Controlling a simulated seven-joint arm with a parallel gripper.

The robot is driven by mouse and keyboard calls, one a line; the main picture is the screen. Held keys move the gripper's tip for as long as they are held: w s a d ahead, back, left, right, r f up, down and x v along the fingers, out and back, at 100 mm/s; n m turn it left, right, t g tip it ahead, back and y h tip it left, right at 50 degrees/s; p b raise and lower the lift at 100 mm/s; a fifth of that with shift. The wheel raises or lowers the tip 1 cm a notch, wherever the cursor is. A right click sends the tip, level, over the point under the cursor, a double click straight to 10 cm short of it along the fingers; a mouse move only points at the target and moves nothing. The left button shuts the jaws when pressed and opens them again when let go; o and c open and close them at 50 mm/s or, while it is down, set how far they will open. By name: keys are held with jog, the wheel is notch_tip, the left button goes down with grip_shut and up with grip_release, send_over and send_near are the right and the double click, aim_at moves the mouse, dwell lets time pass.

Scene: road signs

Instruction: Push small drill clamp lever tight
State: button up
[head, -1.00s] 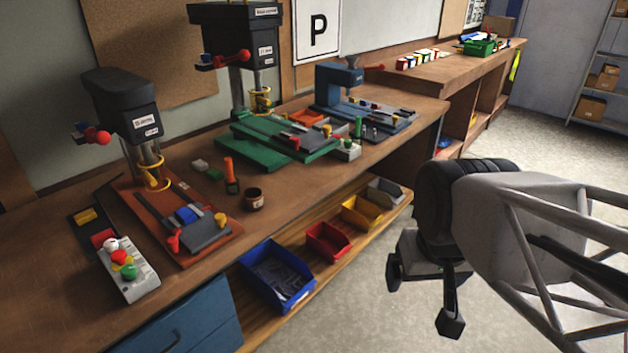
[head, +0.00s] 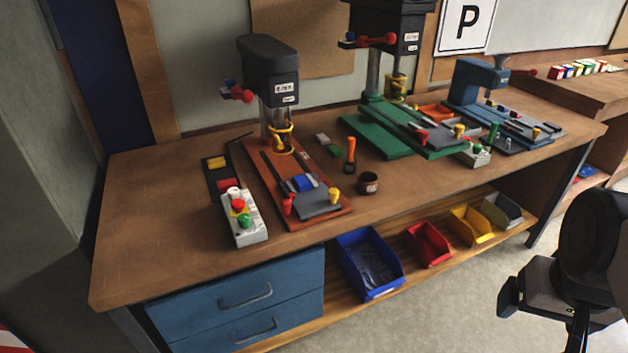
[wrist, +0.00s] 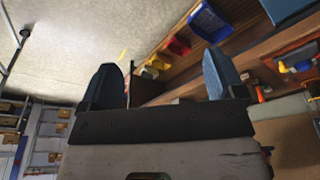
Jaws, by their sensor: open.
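The small drill (head: 270,75) stands on an orange-red base at the left of the bench. On its base is a grey vise plate (head: 318,204) with a blue block (head: 304,183) and a yellow knob (head: 335,194). A small red lever (head: 288,202), which looks like the clamp lever, is at the plate's left front corner; how tight it is cannot be told. My gripper (head: 543,312) is at the lower right, off the bench and far from the lever. In the wrist view its two blue-grey fingers (wrist: 161,85) are apart with nothing held between them.
A control box (head: 240,218) with red and green buttons sits left of the base. An orange-handled tool (head: 351,154) and a dark cup (head: 368,183) stand to its right. A larger drill (head: 396,40) is behind. Bins, including a blue one (head: 368,264), sit below the bench top.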

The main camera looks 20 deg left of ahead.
jog(key=shift+w, duration=0.1)
jog(key=c, duration=0.5)
jog(key=shift+w+a+r, duration=0.15)
jog(key=shift+w+a, duration=0.05)
jog(key=shift+w, duration=0.05)
jog(key=shift+c, duration=0.6)
jog(key=w+a+r+n+g, duration=0.1)
jog(key=w+a+n, duration=0.8)
jog(key=w+a, duration=1)
jog(key=w+a+f+n, duration=0.2)
jog(key=a+f+n, duration=0.1)
jog(key=a, duration=0.7)
jog(key=w+a+f+n+g, duration=0.1)
jog(key=w+a+f+n, duration=0.1)
jog(key=a, duration=0.8)
jog(key=w+a+f+n, duration=0.2)
jog(key=a+f+n, duration=0.1)
jog(key=a, duration=0.6)
jog(key=shift+w+a+f+n+g, duration=0.3)
jog(key=shift+w+a+f+n, duration=0.1)
jog(key=shift+n, duration=0.1)
jog(key=shift+a, duration=0.3)
jog(key=shift+f, duration=0.2)
